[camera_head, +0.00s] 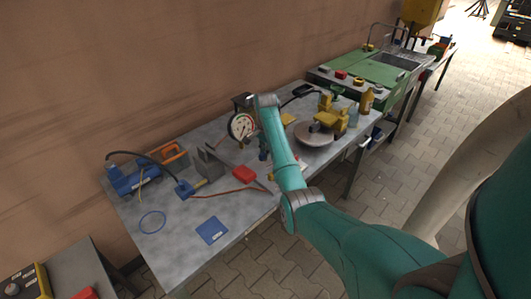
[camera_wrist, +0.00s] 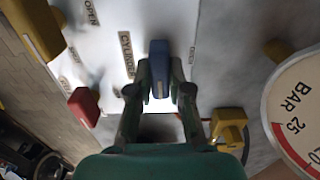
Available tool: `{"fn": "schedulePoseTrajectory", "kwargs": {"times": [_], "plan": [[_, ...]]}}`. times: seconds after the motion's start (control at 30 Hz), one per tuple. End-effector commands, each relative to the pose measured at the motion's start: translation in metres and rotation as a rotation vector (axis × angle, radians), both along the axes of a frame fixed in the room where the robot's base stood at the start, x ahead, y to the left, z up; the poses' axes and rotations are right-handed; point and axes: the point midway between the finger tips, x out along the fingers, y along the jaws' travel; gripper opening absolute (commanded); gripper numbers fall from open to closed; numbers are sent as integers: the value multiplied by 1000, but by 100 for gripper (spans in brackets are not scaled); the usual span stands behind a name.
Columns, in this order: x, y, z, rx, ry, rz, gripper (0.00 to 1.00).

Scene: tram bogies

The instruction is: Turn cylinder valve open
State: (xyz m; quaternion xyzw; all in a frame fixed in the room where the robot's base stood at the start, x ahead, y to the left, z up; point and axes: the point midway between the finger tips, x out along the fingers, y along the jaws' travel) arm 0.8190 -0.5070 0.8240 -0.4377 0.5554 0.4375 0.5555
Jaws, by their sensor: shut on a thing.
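A blue valve handle (camera_wrist: 159,62) stands out from a white panel (camera_wrist: 110,22) in the wrist view, beside a label reading CYLINDER. My gripper (camera_wrist: 160,88) is shut on this handle, with one finger on each side of it. A label reading OPEN (camera_wrist: 91,12) is at the upper left of the panel. In the head view my teal arm reaches over the bench and hides most of the panel and the valve; the fingers cannot be made out there.
A red handle (camera_wrist: 84,107) and yellow handles (camera_wrist: 230,128) sit close around the gripper. A round pressure gauge (camera_head: 242,126) stands beside my arm. The grey bench (camera_head: 180,240) carries a blue tool, a red object and a yellow machine. The front bench edge is near my arm.

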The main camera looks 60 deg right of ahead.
Motion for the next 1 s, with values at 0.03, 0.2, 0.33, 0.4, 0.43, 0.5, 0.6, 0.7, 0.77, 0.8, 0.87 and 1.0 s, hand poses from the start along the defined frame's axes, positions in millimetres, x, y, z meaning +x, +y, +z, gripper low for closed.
{"fn": "schedulePoseTrajectory", "kwargs": {"times": [0.03,0.2,0.33,0.4,0.43,0.5,0.6,0.7,0.77,0.8,0.87,1.0], "plan": [[0,0,0,0,0,1,0],[0,0,0,0,1,23,0],[0,0,0,0,1,73,0],[0,0,0,0,1,113,0],[1,0,0,0,1,132,0],[1,0,0,0,1,184,0],[1,0,-1,0,1,271,0],[2,0,-1,1,1,365,0],[2,0,-1,1,1,422,0],[2,0,-1,1,1,460,0],[2,0,-1,1,1,517,0],[3,0,-1,1,1,651,0]]}}
